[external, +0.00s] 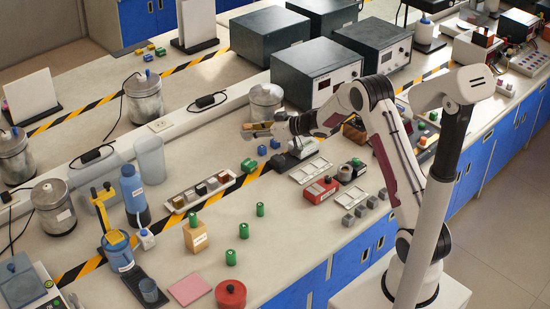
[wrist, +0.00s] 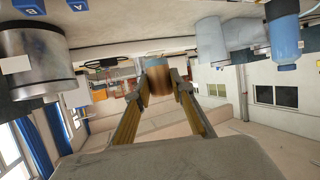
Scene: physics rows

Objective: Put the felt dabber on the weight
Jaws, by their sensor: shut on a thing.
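My gripper (external: 259,130) is held level above the bench, in front of the metal canister. In the wrist view its two yellow-sided fingers close on a short brown cylinder with a paler end (wrist: 158,76), which looks like the felt dabber. The cylinder is clear of the bench. I cannot tell for sure which thing is the weight. Small green cylinders (external: 243,230) stand on the near bench, and a dark round piece (external: 345,172) stands by the red box.
A metal canister (external: 265,100) stands behind my gripper. A tray of small blocks (external: 200,192), a red box (external: 322,190) and grey cubes (external: 360,212) are nearby.

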